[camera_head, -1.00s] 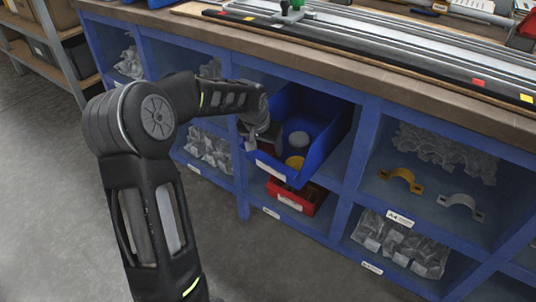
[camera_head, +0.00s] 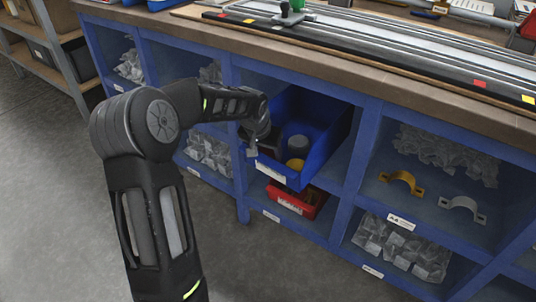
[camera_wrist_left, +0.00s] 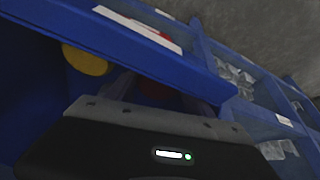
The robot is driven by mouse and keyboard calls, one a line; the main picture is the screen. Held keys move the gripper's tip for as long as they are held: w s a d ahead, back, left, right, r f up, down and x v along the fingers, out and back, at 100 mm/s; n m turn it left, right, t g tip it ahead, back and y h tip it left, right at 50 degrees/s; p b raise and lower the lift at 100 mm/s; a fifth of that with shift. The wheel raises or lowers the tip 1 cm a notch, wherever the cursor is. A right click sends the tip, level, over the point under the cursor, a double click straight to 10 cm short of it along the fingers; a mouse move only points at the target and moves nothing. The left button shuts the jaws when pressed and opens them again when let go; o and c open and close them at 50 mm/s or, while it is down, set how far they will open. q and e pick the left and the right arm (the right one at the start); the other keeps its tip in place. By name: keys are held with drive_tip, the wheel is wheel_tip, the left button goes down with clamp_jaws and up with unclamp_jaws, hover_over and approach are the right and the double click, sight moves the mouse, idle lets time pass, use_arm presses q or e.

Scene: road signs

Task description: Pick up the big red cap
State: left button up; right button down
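The big red cap shows only as a dark red patch (camera_wrist_left: 157,92) in the left wrist view, between the fingers of my left gripper (camera_wrist_left: 160,100). Most of it is hidden by shadow and the gripper body. In the head view my left gripper (camera_head: 258,145) is at the left side of the blue bin (camera_head: 322,160), just inside its front. Its fingers look apart; contact with the cap cannot be made out. A yellow cap (camera_head: 295,164) and a grey cap (camera_head: 298,145) stand in the bin to its right. The yellow cap (camera_wrist_left: 85,60) also shows in the wrist view. My right gripper is not in view.
The blue bin juts from a blue shelf unit (camera_head: 367,150) under a workbench (camera_head: 450,110). A red bin (camera_head: 297,200) sits below it. Bagged parts (camera_head: 402,245) and orange (camera_head: 402,180) and grey brackets (camera_head: 462,205) lie in neighbouring compartments. The floor at left is clear.

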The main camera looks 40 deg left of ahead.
use_arm(q)
drive_tip(key=c, duration=0.5)
wheel_tip(320, 180, up, 10)
drive_tip(key=p, duration=0.3)
